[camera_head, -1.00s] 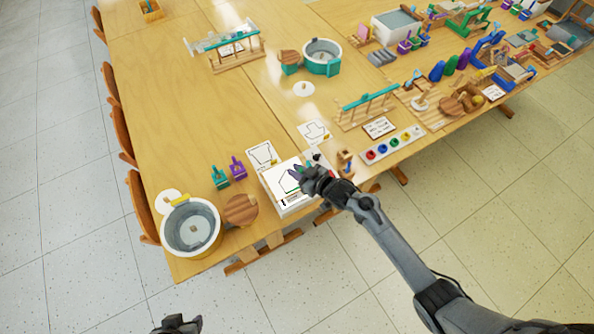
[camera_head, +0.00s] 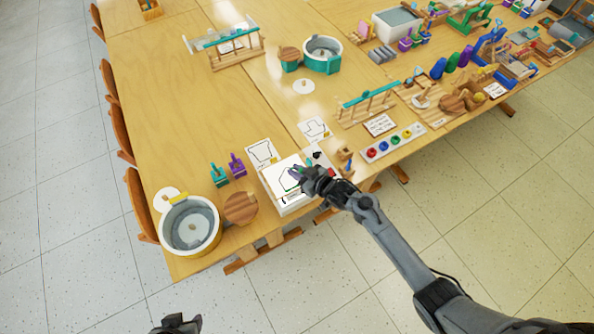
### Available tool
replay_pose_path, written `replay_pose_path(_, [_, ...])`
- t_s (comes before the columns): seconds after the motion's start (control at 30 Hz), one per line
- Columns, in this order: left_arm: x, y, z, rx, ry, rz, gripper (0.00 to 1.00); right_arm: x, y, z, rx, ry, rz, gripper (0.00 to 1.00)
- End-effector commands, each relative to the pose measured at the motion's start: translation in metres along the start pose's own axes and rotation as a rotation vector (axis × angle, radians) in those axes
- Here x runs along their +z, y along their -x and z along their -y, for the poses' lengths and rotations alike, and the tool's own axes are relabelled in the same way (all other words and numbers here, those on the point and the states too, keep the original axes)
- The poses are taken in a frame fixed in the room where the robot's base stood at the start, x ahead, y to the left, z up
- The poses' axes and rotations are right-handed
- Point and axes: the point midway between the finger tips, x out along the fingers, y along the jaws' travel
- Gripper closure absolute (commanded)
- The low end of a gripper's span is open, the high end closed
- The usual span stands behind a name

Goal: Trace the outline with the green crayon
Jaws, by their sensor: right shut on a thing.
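A white sheet with a black outline (camera_head: 283,184) lies on a white box-like stand near the table's front edge. Short green marks show along part of the outline, close to my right gripper. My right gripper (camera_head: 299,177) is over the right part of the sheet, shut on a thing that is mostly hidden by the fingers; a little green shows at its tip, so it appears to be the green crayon. My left gripper (camera_head: 178,325) is at the bottom edge, away from the table, and only partly in view.
Two more outline sheets (camera_head: 262,152) lie behind the stand. A round tub (camera_head: 190,227), a wooden disc (camera_head: 241,208) and green and purple stamps (camera_head: 237,166) stand to the left. A tray of coloured pots (camera_head: 396,142) is to the right.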

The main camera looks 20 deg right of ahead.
Motion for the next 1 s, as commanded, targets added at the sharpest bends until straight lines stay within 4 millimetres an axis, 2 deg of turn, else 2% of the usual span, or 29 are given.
replay_pose_path(0.57, [0.0020,-0.0083,-0.0029,0.008,0.010,-0.002,0.61,0.0112,-0.0048,-0.0001,0.000,0.000,0.000,1.00])
replay_pose_path(1.0, [0.0003,-0.0031,-0.0026,0.008,0.010,-0.002,0.61,0.0094,-0.0038,0.0002,0.000,0.000,0.000,1.00])
